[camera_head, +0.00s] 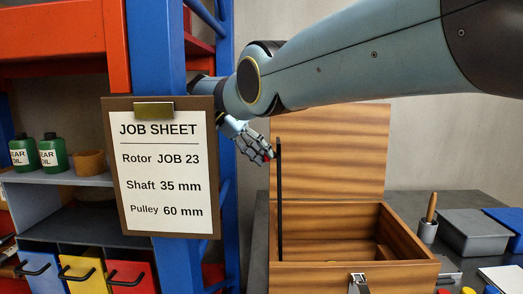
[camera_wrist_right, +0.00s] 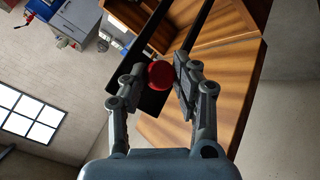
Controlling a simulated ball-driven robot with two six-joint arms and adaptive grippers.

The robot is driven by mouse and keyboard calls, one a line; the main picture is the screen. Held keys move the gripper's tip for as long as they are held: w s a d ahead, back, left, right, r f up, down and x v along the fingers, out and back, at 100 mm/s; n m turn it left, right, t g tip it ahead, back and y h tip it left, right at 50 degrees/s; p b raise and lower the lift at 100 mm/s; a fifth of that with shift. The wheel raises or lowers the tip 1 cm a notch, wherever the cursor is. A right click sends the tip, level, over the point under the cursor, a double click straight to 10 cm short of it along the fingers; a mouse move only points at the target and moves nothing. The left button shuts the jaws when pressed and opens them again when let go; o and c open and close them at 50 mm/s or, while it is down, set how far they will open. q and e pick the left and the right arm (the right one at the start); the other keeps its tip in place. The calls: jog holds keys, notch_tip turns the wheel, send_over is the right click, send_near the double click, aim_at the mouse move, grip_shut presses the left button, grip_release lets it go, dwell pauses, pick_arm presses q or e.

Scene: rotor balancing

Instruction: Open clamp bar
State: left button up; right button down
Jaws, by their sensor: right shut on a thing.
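The black clamp bar (camera_head: 280,205) stands upright in front of the open wooden box in the head view. A red knob (camera_wrist_right: 160,75) shows between my right fingers in the wrist view, next to black bar parts. My right gripper (camera_head: 264,154) reaches in from the right and is shut on the red knob, at the upper part of the bar. The knob is mostly hidden by the fingers in the head view. My left gripper is not in view.
The wooden box (camera_head: 345,276) has its lid raised behind the bar and a metal latch (camera_head: 358,283) in front. A job sheet board (camera_head: 168,219) hangs on the blue post at left. A grey-blue box (camera_head: 470,232) and a tool cup (camera_head: 427,232) stand at right.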

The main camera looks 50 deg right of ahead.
jog(key=shift+s+a+f, duration=0.1)
jog(key=shift+s+f, duration=0.2)
jog(key=shift+f, duration=0.35)
jog(key=c, duration=1.5)
grip_release()
jog(key=o, duration=0.5)
jog(key=shift+w+d, duration=0.2)
jog(key=shift+d, duration=0.15)
jog(key=shift+r, duration=0.2)
